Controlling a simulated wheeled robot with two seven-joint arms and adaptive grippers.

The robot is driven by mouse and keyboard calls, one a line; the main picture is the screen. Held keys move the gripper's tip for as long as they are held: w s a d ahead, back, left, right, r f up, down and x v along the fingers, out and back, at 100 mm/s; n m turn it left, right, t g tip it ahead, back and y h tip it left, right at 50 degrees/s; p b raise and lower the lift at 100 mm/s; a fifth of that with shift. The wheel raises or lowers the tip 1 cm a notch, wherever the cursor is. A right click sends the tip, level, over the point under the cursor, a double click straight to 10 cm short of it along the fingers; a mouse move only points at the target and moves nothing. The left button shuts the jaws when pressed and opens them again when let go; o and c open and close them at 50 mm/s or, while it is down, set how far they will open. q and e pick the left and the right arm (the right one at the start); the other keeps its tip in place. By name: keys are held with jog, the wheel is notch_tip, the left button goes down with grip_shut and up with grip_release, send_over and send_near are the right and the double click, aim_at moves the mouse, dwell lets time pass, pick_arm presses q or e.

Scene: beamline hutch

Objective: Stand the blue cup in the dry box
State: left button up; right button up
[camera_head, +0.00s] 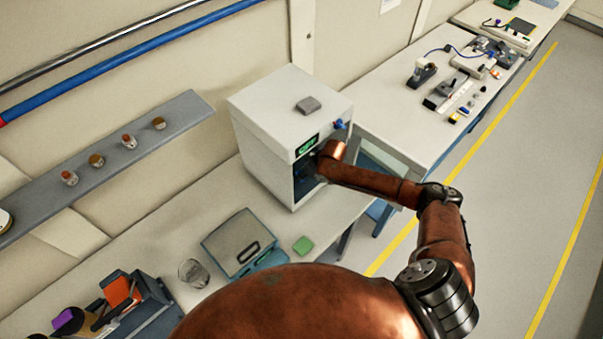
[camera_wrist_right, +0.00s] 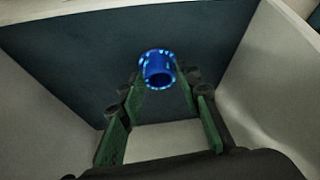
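The dry box (camera_head: 262,123) is a white cabinet with a green display, standing on the bench; its front is open. My right arm reaches into it, and the gripper is hidden in the dark opening in the head view. In the right wrist view, my right gripper (camera_wrist_right: 160,78) has its green-padded fingers on either side of the blue cup (camera_wrist_right: 158,70), apparently touching it. The cup's dark mouth faces the camera, in front of a dark panel between pale walls. Whether it rests on anything is unclear. My left gripper is not in view.
The box's glass door (camera_head: 385,158) stands open right of my forearm. A grey shelf (camera_head: 105,165) with small jars is at left.

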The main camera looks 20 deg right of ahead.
jog(key=shift+o, duration=1.4)
jog(key=v, duration=0.7)
jog(key=shift+r+b, duration=0.3)
jog(key=shift+b, duration=0.05)
jog(key=shift+s+d, duration=0.1)
jog(key=shift+s, duration=0.05)
